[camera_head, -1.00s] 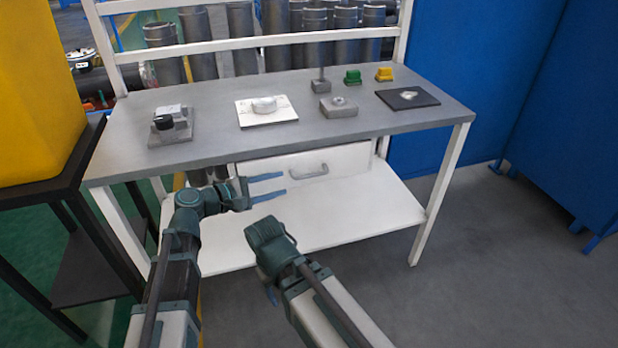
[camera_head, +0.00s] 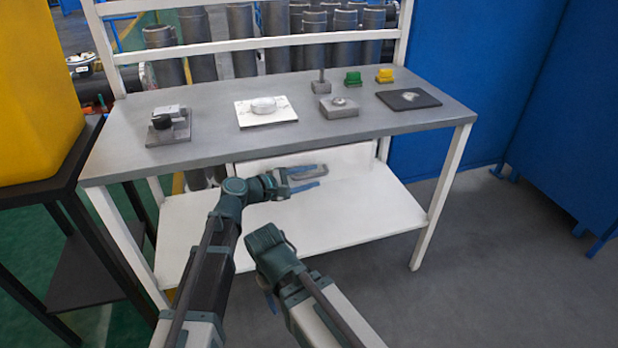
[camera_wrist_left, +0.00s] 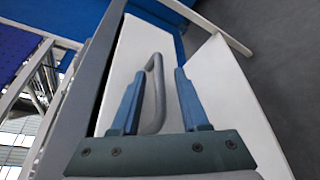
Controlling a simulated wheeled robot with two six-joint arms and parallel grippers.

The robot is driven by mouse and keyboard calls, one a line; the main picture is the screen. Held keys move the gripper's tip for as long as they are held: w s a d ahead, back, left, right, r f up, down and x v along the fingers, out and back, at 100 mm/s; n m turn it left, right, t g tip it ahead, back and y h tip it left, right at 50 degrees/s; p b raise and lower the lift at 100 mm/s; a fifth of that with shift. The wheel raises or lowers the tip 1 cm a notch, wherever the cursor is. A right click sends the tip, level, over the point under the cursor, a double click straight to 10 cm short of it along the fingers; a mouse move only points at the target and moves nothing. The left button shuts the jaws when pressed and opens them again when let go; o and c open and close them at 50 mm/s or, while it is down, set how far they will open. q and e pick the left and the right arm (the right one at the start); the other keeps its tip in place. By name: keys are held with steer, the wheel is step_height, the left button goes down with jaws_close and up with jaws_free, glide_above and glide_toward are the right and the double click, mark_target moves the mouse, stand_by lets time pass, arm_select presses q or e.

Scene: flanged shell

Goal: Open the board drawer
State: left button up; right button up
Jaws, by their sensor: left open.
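The white drawer (camera_head: 345,158) sits under the grey tabletop and looks closed. Its grey bar handle (camera_head: 308,172) is on the front face. My left gripper (camera_head: 308,178) is open at the handle, with its blue fingers pointing right in the head view. In the left wrist view the handle (camera_wrist_left: 156,95) lies between the two open fingers (camera_wrist_left: 158,100), and the fingers look apart from it. The arm of my right gripper comes in at the bottom of the head view; its fingers do not show.
The workbench (camera_head: 215,150) carries a grey fixture (camera_head: 170,125), a white plate with a round part (camera_head: 265,110), grey blocks, a green part (camera_head: 352,78), a yellow part (camera_head: 384,75) and a black mat (camera_head: 408,99). A white lower shelf (camera_head: 360,210) lies below the drawer.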

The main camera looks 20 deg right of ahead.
arm_select(q)
jaws_close()
stand_by(1.3)
